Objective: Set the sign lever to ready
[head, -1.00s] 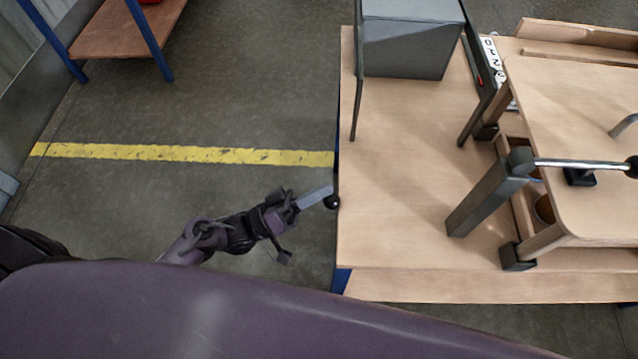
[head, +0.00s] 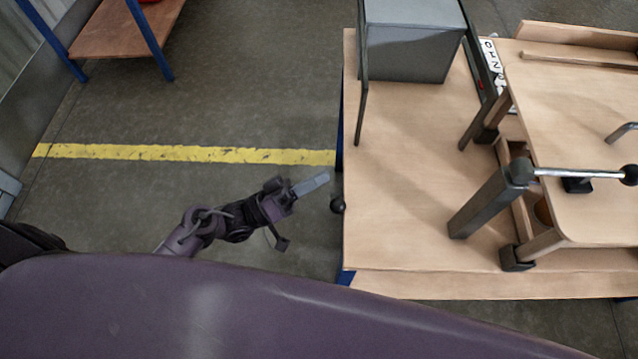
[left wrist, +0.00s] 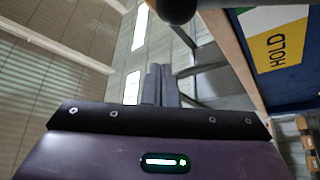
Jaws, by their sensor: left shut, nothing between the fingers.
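The sign lever shows as a black ball knob (head: 338,204) at the left edge of the wooden table. In the left wrist view the dark knob (left wrist: 177,10) is at the top, cut off by the frame. A yellow sign face (left wrist: 279,46) reading HOLD, with a white part beside it, is on the blue panel at upper right there. My left gripper (head: 325,177) is shut and empty, its tips just left of and above the knob in the head view, apart from it. Its closed fingers (left wrist: 161,72) also show in the left wrist view. My right gripper is not in view.
The wooden table (head: 400,190) carries a grey box (head: 408,50) at the back. A dark post with a chrome bar lever (head: 580,172) stands by a raised wooden board at right. Open floor with a yellow line (head: 190,153) lies left of the table.

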